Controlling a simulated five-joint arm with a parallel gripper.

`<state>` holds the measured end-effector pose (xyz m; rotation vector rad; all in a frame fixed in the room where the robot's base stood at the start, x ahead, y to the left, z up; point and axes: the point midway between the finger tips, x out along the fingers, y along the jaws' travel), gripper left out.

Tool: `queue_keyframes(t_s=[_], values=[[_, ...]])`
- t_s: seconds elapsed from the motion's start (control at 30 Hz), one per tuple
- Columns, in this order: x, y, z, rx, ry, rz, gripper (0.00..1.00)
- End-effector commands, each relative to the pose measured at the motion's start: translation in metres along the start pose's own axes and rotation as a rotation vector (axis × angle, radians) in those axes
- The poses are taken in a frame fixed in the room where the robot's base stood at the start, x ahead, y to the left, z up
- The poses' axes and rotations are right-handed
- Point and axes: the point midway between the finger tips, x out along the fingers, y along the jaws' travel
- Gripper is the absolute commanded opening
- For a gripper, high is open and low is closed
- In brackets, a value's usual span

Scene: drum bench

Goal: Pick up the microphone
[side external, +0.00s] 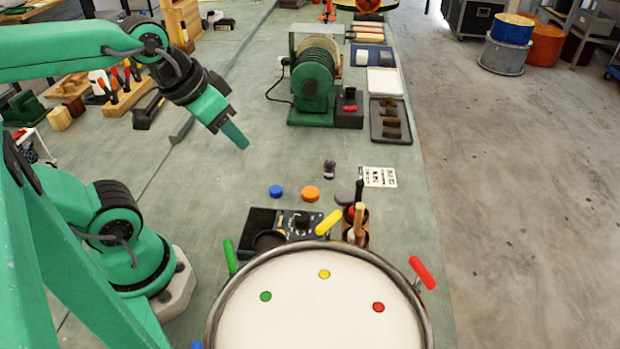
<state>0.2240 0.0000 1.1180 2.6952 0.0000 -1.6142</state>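A small dark object with a greyish rounded part (329,169) stands on the bench right of the middle, beside a white printed card. It looks like the microphone, but it is too small to be sure. My gripper (238,139) is above the bench at the upper left of it, pointing down and to the right, well apart from it. The fingers overlap from this side, so their opening does not show. I see nothing held at the fingertips.
Blue (276,191), orange (310,194) and grey (344,197) discs lie nearby. A control box (300,223), a stick holder (362,238) and a large drum (300,310) are in front. A green grinder-like machine (313,85) stands behind. Bench between gripper and discs is clear.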

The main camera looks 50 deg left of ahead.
Motion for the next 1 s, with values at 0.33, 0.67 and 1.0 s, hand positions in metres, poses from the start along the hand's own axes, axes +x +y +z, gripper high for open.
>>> queue_keyframes(t_s=[0.33, 0.67, 1.0], values=[[0.0, 0.0, 0.0, 0.0, 0.0, 0.0, 0.54], [0.001, 0.0, -0.003, 0.002, -0.005, -0.001, 0.54], [0.012, -0.003, -0.035, 0.027, -0.071, -0.004, 0.54]])
